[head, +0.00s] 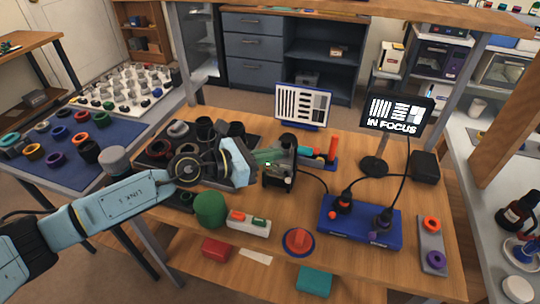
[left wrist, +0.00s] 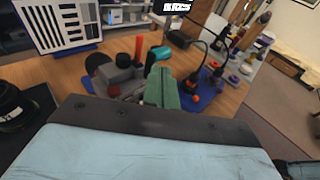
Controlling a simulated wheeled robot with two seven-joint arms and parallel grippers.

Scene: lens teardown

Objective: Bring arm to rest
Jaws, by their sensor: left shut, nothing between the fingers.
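My left arm reaches in from the left of the head view, over the wooden workbench (head: 400,280). My left gripper (head: 270,156) has green fingers, shut and empty, pointing right beside a dark camera-like device (head: 279,174) with a small green light. I cannot tell whether they touch it. In the left wrist view, the shut green fingers (left wrist: 162,88) stand out over the bench, partly hiding what lies behind. My right gripper is not in view.
A test chart (head: 303,106) stands at the back, near a monitor (head: 394,115) reading "IN FOCUS". A blue box (head: 350,232) with cables is right. A green dome (head: 210,208) and a black tray of lens parts lie close under my left arm.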

